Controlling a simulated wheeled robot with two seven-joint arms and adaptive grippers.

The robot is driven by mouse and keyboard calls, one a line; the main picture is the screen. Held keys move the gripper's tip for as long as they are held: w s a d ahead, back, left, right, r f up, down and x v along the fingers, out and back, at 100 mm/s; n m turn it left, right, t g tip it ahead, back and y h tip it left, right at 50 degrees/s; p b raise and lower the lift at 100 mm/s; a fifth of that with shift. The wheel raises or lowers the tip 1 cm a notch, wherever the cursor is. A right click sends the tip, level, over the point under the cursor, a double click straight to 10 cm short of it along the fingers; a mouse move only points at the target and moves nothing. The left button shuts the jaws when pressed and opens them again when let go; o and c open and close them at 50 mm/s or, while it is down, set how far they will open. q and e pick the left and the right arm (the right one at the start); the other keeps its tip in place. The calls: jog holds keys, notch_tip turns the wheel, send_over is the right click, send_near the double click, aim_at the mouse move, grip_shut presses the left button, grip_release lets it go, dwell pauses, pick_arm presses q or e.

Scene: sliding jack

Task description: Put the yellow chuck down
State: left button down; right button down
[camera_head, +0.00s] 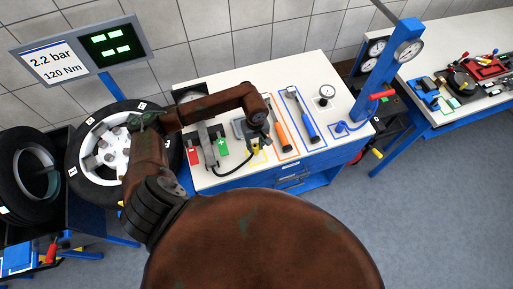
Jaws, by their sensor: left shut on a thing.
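My left arm reaches over the white-topped workbench (226,88), with my left gripper (256,143) pointing down above its front part. The gripper is shut on the yellow chuck (257,153), of which only a small part shows below the dark fingers. A black hose (226,172) curves from the grey inflator (206,146) toward the chuck. The chuck is close to the yellow outline on the bench top; I cannot tell whether it touches the surface. My right gripper is out of view.
An orange-handled tool (281,135) and a blue-handled hammer (301,115) lie right of the gripper. A mounted wheel (88,160) stands far left. A blue post (385,70) rises at the right.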

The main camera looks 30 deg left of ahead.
aim_at(256, 149)
pick_arm(q)
jog(key=shift+w+d+f, duration=0.1)
jog(key=shift+w+f, duration=0.15)
jog(key=shift+f, duration=0.05)
notch_tip(256, 149, down, 2)
jog(key=shift+f+p, duration=0.1)
jog(key=shift+p, duration=0.65)
jog(key=shift+f, duration=0.55)
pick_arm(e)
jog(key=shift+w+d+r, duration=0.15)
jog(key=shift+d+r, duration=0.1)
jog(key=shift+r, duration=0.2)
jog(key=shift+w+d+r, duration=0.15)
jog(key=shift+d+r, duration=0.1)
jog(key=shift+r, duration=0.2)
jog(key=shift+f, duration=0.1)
pick_arm(q)
jog(key=shift+f, duration=0.15)
jog(key=c, duration=1.6)
grip_release()
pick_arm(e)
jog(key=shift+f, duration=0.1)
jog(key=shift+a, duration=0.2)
